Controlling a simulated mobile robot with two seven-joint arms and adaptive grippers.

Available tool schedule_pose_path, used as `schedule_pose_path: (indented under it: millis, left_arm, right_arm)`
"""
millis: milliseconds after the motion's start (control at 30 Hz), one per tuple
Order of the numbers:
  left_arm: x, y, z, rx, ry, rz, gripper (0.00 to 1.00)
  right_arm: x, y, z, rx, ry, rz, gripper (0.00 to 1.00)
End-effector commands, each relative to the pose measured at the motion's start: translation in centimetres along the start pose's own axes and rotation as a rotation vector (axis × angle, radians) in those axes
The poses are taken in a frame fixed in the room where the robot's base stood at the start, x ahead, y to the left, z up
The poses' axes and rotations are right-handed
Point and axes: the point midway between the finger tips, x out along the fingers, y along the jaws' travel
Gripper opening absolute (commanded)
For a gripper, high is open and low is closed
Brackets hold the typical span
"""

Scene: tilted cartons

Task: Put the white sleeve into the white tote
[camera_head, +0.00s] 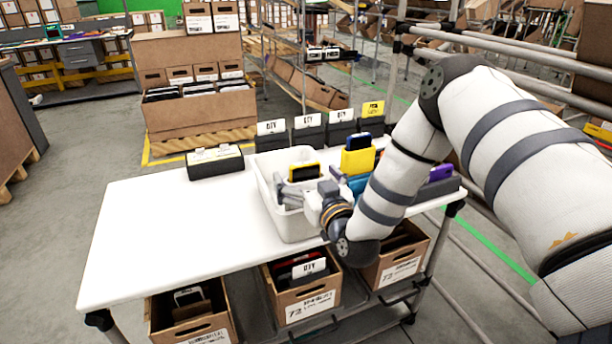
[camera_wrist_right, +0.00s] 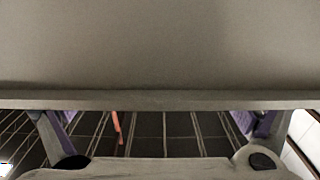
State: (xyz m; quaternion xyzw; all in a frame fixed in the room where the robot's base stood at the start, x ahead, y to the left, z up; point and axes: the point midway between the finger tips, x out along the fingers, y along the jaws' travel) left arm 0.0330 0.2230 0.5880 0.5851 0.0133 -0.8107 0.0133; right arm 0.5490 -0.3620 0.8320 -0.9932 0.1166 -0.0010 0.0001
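The white tote (camera_head: 284,222) stands on the white table, near its right end. A black-and-yellow item (camera_head: 304,173) shows in the tote. My right gripper (camera_head: 296,194) is low over the tote, partly hidden by its own wrist. In the right wrist view its fingers (camera_wrist_right: 158,125) spread wide apart, with nothing seen between them. I cannot make out the white sleeve for certain; a whitish item (camera_head: 187,296) sits in the lower left carton. My left gripper is not in view.
A black box with a white label (camera_head: 214,161) stands at the table's back edge. Black labelled bins (camera_head: 271,137) line the back. Yellow and blue items (camera_head: 357,157) stand right of the tote. Tilted cartons (camera_head: 302,284) sit below. The table's left part (camera_head: 170,235) is clear.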

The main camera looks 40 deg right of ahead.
Motion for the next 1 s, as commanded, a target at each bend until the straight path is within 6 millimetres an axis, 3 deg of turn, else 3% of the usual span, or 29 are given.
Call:
schedule_pose_path:
  millis: [167, 300, 700, 800, 1000]
  left_arm:
    - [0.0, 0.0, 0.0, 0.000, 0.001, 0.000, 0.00]
    - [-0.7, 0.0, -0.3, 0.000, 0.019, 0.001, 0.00]
    - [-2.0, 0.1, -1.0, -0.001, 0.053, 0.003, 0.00]
    - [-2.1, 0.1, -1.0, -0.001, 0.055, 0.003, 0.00]
    - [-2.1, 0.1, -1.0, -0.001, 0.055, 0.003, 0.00]
  right_arm:
    - [0.0, 0.0, -0.1, 0.001, 0.000, 0.000, 0.99]
    - [-0.3, 0.0, -1.7, 0.003, 0.003, 0.001, 0.99]
    - [-10.2, 0.0, -1.2, 0.001, -0.003, -0.001, 0.99]
    - [-11.5, 0.0, -1.2, 0.000, -0.002, 0.000, 0.99]
    - [-12.2, -0.1, -0.9, 0.000, -0.013, -0.005, 0.99]
